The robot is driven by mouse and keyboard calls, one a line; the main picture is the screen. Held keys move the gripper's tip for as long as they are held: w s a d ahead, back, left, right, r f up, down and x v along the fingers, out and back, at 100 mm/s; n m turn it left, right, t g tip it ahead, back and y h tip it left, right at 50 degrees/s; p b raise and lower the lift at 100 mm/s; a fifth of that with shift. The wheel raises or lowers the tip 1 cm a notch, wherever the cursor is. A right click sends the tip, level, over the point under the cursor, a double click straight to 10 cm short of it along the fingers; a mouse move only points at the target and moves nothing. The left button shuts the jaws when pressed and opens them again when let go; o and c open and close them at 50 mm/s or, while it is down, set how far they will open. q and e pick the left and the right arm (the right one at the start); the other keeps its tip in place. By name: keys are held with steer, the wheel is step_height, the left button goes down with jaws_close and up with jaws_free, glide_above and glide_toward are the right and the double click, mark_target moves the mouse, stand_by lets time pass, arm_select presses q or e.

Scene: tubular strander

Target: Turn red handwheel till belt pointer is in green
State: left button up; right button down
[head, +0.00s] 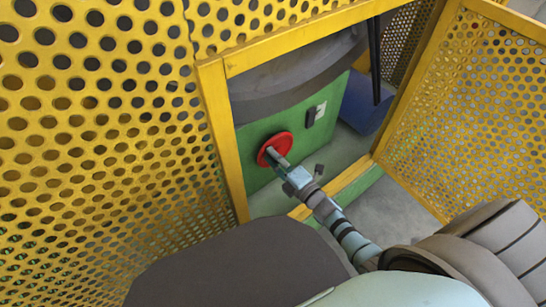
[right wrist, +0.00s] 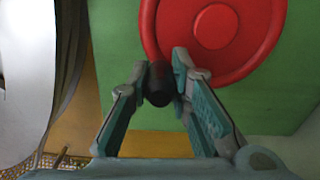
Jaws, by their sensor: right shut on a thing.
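The red handwheel (head: 270,143) is on the green machine panel (head: 322,125) inside the open guard doorway. It fills the top of the right wrist view (right wrist: 212,30), with a dark knob (right wrist: 158,88) near its lower left rim. My right gripper (head: 277,160) reaches through the doorway to the wheel. In the right wrist view its two fingers are shut on the knob, one on each side. A small dark and light fitting (head: 316,113) sits on the panel right of the wheel. I cannot tell whether it is the belt pointer gauge; no pointer or green zone is readable. My left gripper is not in view.
Yellow perforated guard panels (head: 90,130) stand on the left. A yellow door frame (head: 222,140) edges the opening around my right arm, and an open yellow mesh door (head: 465,100) stands on the right. A blue part (head: 362,104) lies deeper inside.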

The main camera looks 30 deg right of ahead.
steer(key=shift+d, duration=0.1)
stand_by(0.4)
steer(key=c, duration=1.5)
jaws_free()
steer(key=shift+o, duration=0.2)
steer(key=v, duration=1.2)
steer(key=shift+r, duration=0.1)
